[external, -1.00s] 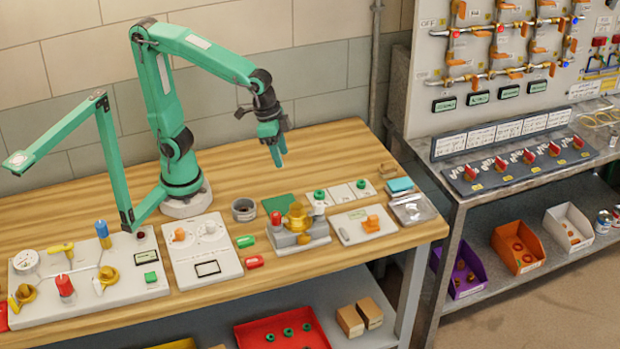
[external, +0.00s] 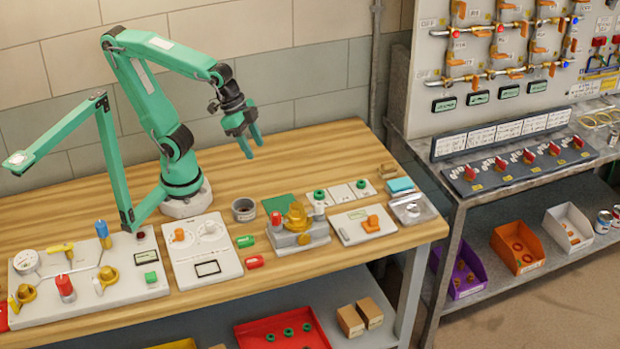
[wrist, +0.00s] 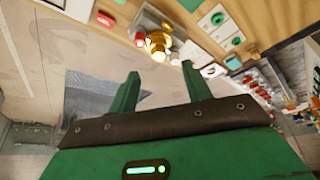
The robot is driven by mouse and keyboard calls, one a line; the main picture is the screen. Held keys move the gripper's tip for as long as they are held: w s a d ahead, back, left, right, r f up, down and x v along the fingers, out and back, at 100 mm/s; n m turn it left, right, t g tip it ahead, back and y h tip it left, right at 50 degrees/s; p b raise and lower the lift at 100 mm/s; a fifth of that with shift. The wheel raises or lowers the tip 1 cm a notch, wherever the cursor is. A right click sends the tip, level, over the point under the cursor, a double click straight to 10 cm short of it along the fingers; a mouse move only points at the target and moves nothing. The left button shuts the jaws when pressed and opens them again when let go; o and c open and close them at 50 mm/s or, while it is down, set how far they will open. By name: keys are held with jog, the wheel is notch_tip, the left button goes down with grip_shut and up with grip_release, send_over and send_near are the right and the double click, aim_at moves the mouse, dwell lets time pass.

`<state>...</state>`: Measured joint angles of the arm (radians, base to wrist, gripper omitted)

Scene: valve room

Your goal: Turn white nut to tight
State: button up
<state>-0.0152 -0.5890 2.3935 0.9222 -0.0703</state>
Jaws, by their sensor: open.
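My gripper (external: 251,147) is open and empty, raised above the back part of the wooden bench. Its two green fingers also show apart in the wrist view (wrist: 160,72). A brass valve (external: 297,216) sits on a grey vise-like fixture (external: 300,239), below and to the right of my gripper. The brass valve is near the top of the wrist view (wrist: 157,42), beyond the fingertips. A small whitish part (external: 318,210) at the right of the brass valve may be the white nut; it is too small to be sure. My gripper touches none of these.
A red cap (external: 276,219) stands left of the brass valve. A grey ring-shaped cup (external: 243,210) and a white panel (external: 204,268) are further left. A white plate with an orange part (external: 371,224) lies to the right. The bench behind the fixture is mostly clear.

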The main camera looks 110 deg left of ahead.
jog(key=shift+s+d+f+m+t, duration=0.15)
jog(key=shift+s+m+t, duration=0.1)
jog(key=shift+s, duration=0.5)
jog(key=shift+s+d+f+m+t, duration=0.15)
jog(key=shift+s+m, duration=0.1)
jog(key=shift+s, duration=0.5)
jog(key=shift+a, duration=0.1)
dwell(0.6)
